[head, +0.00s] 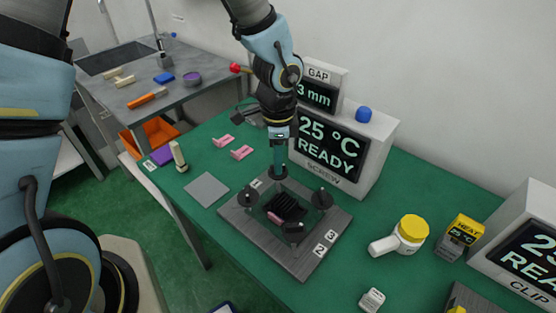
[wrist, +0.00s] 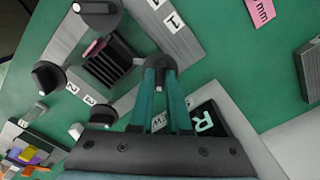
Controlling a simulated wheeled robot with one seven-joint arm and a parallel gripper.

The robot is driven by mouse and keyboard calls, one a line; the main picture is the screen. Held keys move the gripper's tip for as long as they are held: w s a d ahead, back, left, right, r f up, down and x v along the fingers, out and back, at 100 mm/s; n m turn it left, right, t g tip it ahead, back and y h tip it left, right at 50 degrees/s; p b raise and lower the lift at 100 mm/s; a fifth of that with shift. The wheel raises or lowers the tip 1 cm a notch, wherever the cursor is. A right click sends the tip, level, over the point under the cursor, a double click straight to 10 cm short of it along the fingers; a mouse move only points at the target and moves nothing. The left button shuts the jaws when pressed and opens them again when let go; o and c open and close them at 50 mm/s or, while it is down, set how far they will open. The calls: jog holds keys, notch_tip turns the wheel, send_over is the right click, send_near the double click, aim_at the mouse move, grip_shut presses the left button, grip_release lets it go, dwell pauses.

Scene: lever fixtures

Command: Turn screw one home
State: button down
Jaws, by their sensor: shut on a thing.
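The grey fixture plate (head: 305,262) lies on the green table, with black knob-headed screws around a black ridged block (head: 287,206). Screw one (head: 277,173) is the knob at the plate's back corner, near the label 1 (head: 256,184); it also shows in the wrist view (wrist: 159,62). My gripper (head: 278,160) points down and is shut on this knob, with its teal fingers (wrist: 160,80) on either side. Other knobs stand at the right (head: 322,199), left (head: 247,196) and front (head: 293,232). A pink piece (head: 273,217) shows at the block. How deep screw one sits cannot be seen.
The SCREW display (head: 331,146) behind reads 25 °C READY, with a GAP display (head: 318,94) reading 3 mm above it. A grey square (head: 207,189) lies left of the plate. Pink tags (head: 241,152) lie beyond.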

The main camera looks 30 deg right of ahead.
jog(key=c, duration=0.9)
grip_release()
jog(key=shift+r, duration=0.1)
notch_tip(320, 180, up, 11)
jog(key=shift+f+b, duration=0.15)
jog(key=shift+b, duration=0.3)
jog(key=w+a+n, duration=0.6)
jog(key=a, duration=0.4)
jog(key=w+a+n, duration=0.6)
jog(key=w+a, duration=0.1)
jog(key=a, duration=0.2)
jog(key=a+n, duration=0.3)
jog(key=a, duration=0.2)
jog(key=a+n+t, duration=0.1)
jog(key=a+n, duration=0.3)
jog(key=a, duration=0.1)
jog(key=a+r+n, duration=0.1)
jog(key=a+n, duration=0.3)
jog(key=a, duration=0.2)
jog(key=shift+s+t, duration=0.15)
jog(key=shift+t, duration=0.15)
